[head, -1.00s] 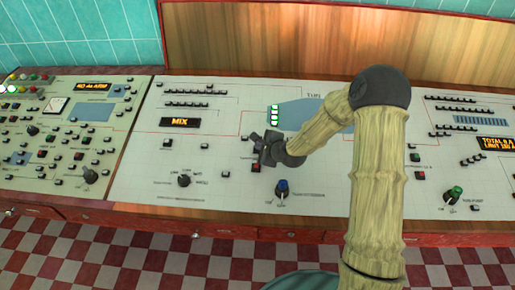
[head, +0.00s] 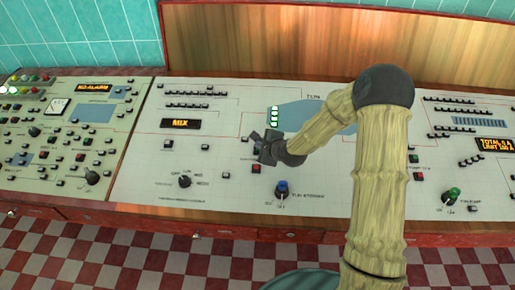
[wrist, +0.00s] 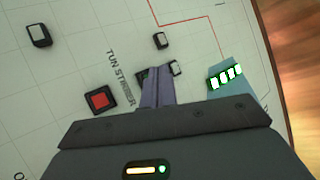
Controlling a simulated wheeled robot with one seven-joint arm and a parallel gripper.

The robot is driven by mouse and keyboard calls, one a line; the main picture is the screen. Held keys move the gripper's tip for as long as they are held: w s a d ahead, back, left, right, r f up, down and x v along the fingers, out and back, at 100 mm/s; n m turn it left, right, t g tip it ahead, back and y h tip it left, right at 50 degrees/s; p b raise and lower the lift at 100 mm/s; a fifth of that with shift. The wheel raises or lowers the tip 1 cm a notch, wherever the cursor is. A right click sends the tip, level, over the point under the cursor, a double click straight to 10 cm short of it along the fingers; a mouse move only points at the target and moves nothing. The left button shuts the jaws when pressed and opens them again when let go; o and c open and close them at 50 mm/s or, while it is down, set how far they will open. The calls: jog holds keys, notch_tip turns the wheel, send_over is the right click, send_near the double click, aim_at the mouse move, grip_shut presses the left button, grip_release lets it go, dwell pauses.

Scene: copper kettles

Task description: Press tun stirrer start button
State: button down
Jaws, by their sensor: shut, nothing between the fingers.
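My gripper (head: 252,138) is shut and empty, over the middle section of the white control panel (head: 140,178). Its narrow fingers show in the wrist view (wrist: 157,73). The printed label TUN STIRRER (wrist: 121,77) runs beside them. A dark-framed button, probably the start button (wrist: 141,76), shows only as an edge right beside the fingers, which hide most of it. A red square button (wrist: 100,100) sits at the other end of the label, and it also shows in the head view (head: 256,168). I cannot tell whether the fingertips touch the panel.
A blue knob (head: 282,187) stands in front of the gripper, and a black knob (head: 184,181) to the left. Small buttons lie around the fingers, including a white one (wrist: 160,40). Lit green indicators (wrist: 225,76) are to the right. A wooden backboard (head: 300,40) rises behind.

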jog(key=r+p, duration=0.2)
jog(key=s+r+p, duration=0.1)
jog(key=r, duration=0.2)
jog(key=shift+p, duration=0.4)
